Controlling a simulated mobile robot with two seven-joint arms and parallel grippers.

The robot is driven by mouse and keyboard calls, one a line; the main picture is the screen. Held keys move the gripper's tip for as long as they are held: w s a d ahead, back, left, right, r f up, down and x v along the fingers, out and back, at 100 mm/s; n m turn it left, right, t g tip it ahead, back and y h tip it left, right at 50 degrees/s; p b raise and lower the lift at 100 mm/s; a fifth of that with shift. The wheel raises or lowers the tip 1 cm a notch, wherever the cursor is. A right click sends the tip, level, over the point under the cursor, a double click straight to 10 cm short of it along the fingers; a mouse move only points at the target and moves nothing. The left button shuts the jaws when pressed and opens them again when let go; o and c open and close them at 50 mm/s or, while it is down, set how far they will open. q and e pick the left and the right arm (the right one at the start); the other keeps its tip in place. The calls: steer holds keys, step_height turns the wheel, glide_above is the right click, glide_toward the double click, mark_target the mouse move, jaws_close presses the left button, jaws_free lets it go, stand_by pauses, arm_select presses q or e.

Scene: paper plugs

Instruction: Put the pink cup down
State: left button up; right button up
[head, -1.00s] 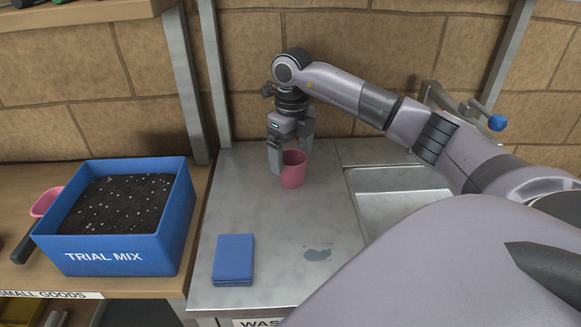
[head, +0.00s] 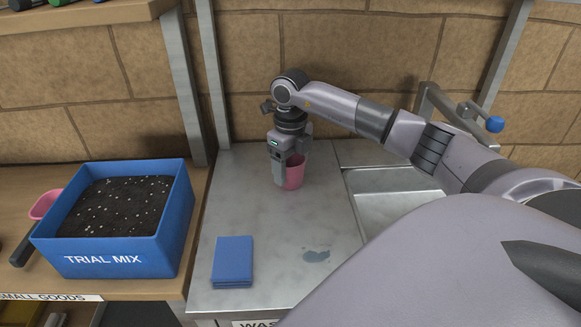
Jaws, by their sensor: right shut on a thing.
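The pink cup (head: 294,176) stands upright at the back of the metal counter, left of the sink, and its base looks to be on or very near the counter top. My right gripper (head: 286,172) points down at the cup from above and is shut on it. One finger covers the cup's left side; the other finger is mostly hidden behind the cup. My left gripper is not in view.
The metal counter (head: 225,205) has free room around the cup. A folded blue cloth (head: 233,261) lies at its front left, and a wet patch (head: 316,256) is to the right. A sink (head: 395,205) with a tap (head: 455,110) is at the right. A blue box of dark mix (head: 125,250) stands on the wooden bench at the left.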

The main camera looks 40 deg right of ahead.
step_height(320, 180, up, 10)
steer(key=n+b, duration=0.2)
steer(key=n, duration=0.7)
step_height(320, 180, down, 10)
steer(key=shift+s+a+r+p, duration=0.1)
steer(key=shift+p, duration=0.2)
steer(key=shift+f, duration=0.2)
steer(key=o, duration=1.1)
steer(key=shift+r, duration=0.1)
